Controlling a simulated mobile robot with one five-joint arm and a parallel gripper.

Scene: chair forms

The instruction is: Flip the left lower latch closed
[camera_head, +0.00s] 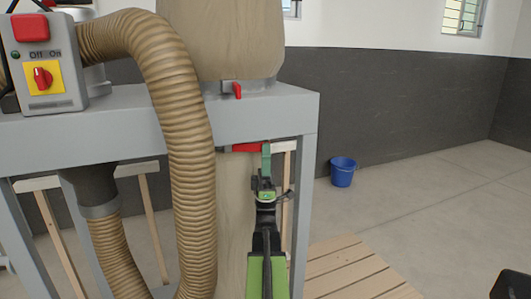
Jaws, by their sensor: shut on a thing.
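A dust collector stands in front of me on a grey frame. The red lower latch (245,148) shows just under the grey crossbeam, above the lower beige bag (236,220). Its visible part looks roughly horizontal. My gripper (266,157), with green fingers pointing up, is at the right end of this red latch and shut on it. The fingers hide that end, and the beam may hide its upper part. Another red latch (237,90) sits above the beam at the base of the upper bag (222,40).
A ribbed brown hose (185,120) hangs close to the left of the latch. A grey frame leg (304,200) stands close to the right. A switch box (42,60) is at upper left. A wooden pallet (355,272) and blue bucket (342,172) are on the floor at right.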

